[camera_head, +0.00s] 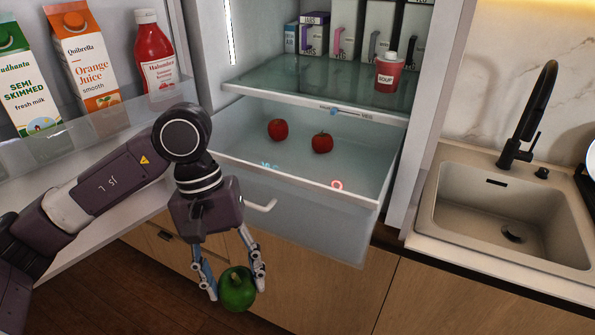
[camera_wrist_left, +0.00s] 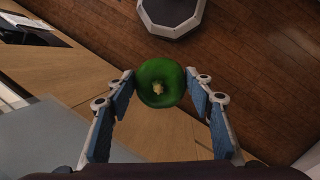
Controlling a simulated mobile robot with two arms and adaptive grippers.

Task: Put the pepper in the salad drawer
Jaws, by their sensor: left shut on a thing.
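A green pepper (camera_head: 237,291) is held between the fingertips of my left gripper (camera_head: 236,280), in front of the open drawer and below its rim. In the left wrist view the pepper (camera_wrist_left: 161,84) sits between the two blue-padded fingers (camera_wrist_left: 161,94), stem side towards the camera. The salad drawer (camera_head: 315,234) is a clear bin, pulled out below the fridge's glass shelf. Two red round fruits or vegetables, one at left (camera_head: 278,129) and one nearer the middle (camera_head: 322,143), lie at its back. Its front is clear inside. My right gripper is not in view.
The open fridge door, with milk (camera_head: 28,85), orange juice (camera_head: 85,62) and a ketchup bottle (camera_head: 155,58), stands at left. A sink (camera_head: 505,200) is at right.

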